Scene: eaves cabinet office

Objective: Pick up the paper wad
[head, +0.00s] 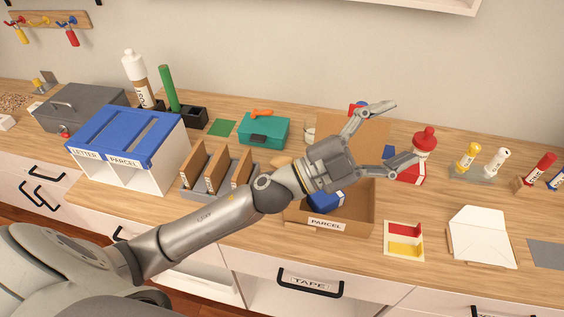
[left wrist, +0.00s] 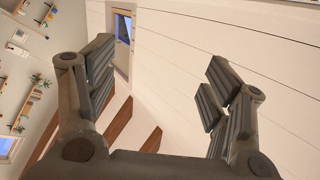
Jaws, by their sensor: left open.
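I cannot make out a paper wad in either view. My left gripper (head: 404,132) is open in the head view, above and behind the parcel box (head: 353,228), with nothing seen between its fingers. The hand and forearm hide part of that box and the counter behind it. A blue item (head: 326,200) shows inside the box. In the left wrist view the open fingers (left wrist: 157,68) are wide apart, with only the room's walls and ceiling beyond. My right gripper is not in view.
A blue-topped letter and parcel sorter (head: 172,170) and a teal box (head: 264,130) stand left of the hand. A red-capped bottle (head: 424,140) stands close to the lower finger. A white envelope (head: 482,240) lies at right. Counter near the yellow-and-red card (head: 404,226) is partly clear.

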